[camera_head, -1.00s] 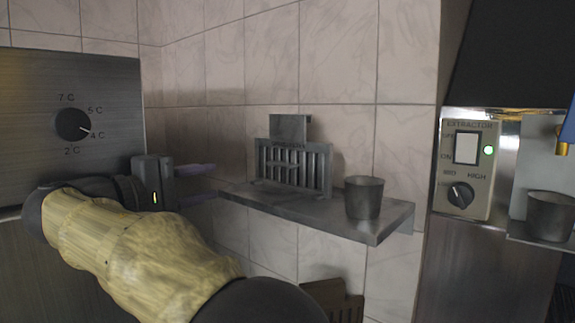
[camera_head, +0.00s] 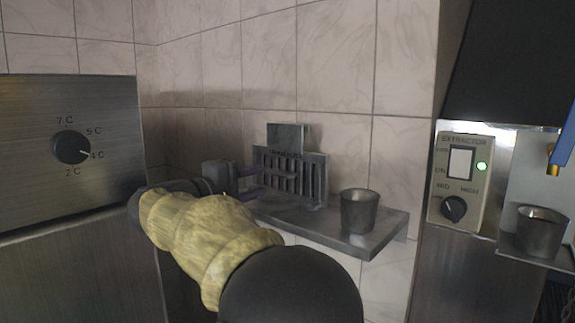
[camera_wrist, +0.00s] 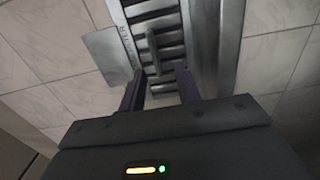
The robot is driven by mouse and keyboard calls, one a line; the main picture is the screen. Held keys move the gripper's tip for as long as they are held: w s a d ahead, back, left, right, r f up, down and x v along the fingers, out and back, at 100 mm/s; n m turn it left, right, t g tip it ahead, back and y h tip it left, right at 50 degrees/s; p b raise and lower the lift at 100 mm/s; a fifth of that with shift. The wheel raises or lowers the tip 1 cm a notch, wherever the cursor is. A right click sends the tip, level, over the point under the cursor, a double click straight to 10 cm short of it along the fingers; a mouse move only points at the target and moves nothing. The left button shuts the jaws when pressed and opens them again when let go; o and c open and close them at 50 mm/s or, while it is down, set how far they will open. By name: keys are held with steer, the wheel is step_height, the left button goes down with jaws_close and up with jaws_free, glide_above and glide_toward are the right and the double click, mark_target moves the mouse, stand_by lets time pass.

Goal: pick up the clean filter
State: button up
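A grey slatted metal filter (camera_head: 290,180) stands upright on the wall shelf, leaning near the tiled wall, with a handle bar across its front. It also shows in the wrist view (camera_wrist: 172,22), where the handle (camera_wrist: 152,52) lies ahead of and between the two fingers. My gripper (camera_head: 257,184) is at the filter's left front, its purple fingers pointing at it. In the wrist view, my gripper (camera_wrist: 160,78) is open, with a gap between the fingers. I cannot tell whether the fingertips reach past the handle.
A metal cup (camera_head: 360,212) stands on the shelf (camera_head: 372,244) right of the filter. A plain metal plate (camera_head: 288,136) rises behind the filter. An extractor panel (camera_head: 461,183) is on the right, with another cup (camera_head: 540,232) beyond it. A steel unit with a dial (camera_head: 72,148) is at left.

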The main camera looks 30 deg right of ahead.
mark_target(273, 175)
stand_by(0.3)
steer(key=p+x, duration=0.2)
steer(key=x, duration=0.1)
steer(key=r+p+x, duration=0.1)
steer(key=p+x, duration=0.1)
steer(key=shift+s, duration=0.2)
steer(key=shift+w+d+f, duration=0.2)
steer(key=shift+w+f, duration=0.05)
steer(key=shift+s+a, duration=0.1)
steer(key=shift+s, duration=0.15)
steer(key=shift+w, duration=0.1)
jaws_close()
